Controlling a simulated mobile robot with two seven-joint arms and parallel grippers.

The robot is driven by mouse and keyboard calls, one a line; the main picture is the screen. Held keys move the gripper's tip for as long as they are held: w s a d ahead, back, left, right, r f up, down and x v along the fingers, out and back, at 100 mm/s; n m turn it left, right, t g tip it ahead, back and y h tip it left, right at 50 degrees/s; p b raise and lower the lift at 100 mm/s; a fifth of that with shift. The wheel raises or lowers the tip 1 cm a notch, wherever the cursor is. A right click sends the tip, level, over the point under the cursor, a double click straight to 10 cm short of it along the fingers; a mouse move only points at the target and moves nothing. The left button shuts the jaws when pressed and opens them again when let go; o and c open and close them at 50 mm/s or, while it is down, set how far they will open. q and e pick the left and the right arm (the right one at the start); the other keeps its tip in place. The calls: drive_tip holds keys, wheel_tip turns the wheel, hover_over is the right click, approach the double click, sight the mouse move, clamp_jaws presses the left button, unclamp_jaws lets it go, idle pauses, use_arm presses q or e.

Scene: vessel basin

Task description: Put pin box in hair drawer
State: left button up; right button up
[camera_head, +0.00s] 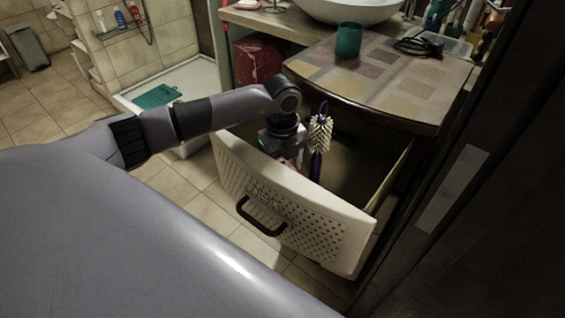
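The hair drawer (325,235), with a pale perforated front and a dark handle, is pulled open below the counter. My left arm comes in from the left over the drawer's front edge. My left gripper (281,146) points down into the left part of the drawer. Its fingertips are hidden behind the drawer front, so I cannot tell whether they are open or shut. A small pinkish patch (291,161) shows just under the gripper; I cannot tell whether it is the pin box. I cannot make out the pin box anywhere else. My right gripper is out of view.
A purple-handled brush (320,140) stands upright in the drawer, just right of my gripper. A green cup (348,40) and a black cable (420,45) sit on the patterned counter (385,85). A dark panel (470,190) bounds the right side.

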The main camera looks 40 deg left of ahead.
use_arm(q)
drive_tip(key=shift+f, duration=0.35)
drive_tip(key=o, duration=1.2)
drive_tip(key=shift+r, duration=0.3)
wheel_tip(320, 180, up, 13)
drive_tip(key=shift+f, duration=0.15)
